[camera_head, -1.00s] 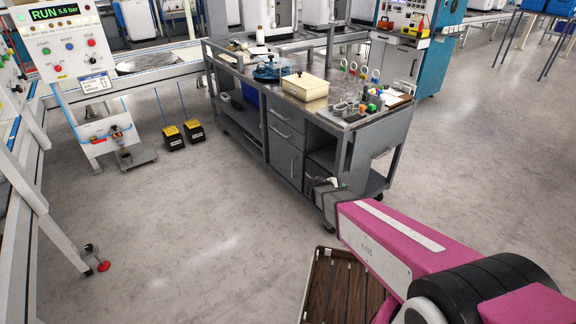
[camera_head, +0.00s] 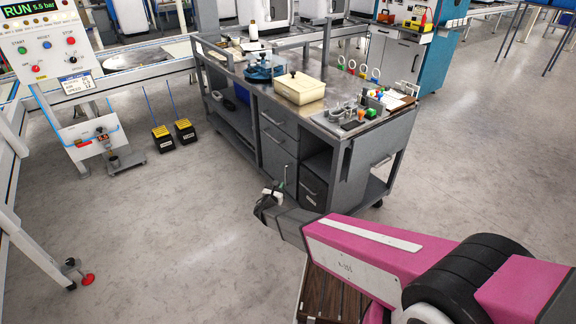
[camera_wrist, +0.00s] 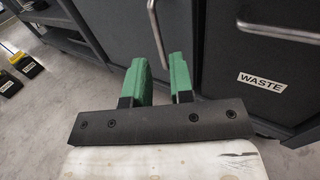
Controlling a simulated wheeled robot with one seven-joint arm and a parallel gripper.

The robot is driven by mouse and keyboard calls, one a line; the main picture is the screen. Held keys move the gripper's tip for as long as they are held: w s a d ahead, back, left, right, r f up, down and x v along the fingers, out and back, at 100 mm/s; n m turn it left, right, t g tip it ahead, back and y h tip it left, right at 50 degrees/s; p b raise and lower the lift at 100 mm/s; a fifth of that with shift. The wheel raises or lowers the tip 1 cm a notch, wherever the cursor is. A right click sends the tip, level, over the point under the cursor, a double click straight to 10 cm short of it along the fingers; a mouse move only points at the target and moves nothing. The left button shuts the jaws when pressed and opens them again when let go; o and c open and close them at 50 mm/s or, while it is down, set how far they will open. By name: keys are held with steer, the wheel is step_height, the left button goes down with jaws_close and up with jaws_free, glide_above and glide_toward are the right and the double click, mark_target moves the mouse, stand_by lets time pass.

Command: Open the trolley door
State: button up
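The dark grey trolley (camera_head: 345,133) stands in the middle of the head view. In the wrist view the door (camera_wrist: 118,28) carries a slim upright bar handle (camera_wrist: 157,32). My gripper (camera_head: 270,197) is low in front of the trolley's front face. In the wrist view its green fingers (camera_wrist: 158,78) are apart with nothing between them. The handle shows beyond the tips, in line with the gap, apparently not touched.
Right of the door is a panel labelled WASTE (camera_wrist: 262,82) with a horizontal handle (camera_wrist: 277,31). A cream box (camera_head: 299,88) and a blue round item (camera_head: 264,67) stand on the trolley top. Yellow-black pedals (camera_head: 173,134) are on the floor at left.

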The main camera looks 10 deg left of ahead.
mark_target(286, 171)
steer(key=w, duration=1.1)
steer(key=shift+w+d, duration=0.3)
steer(key=shift+d, duration=0.1)
jaws_close()
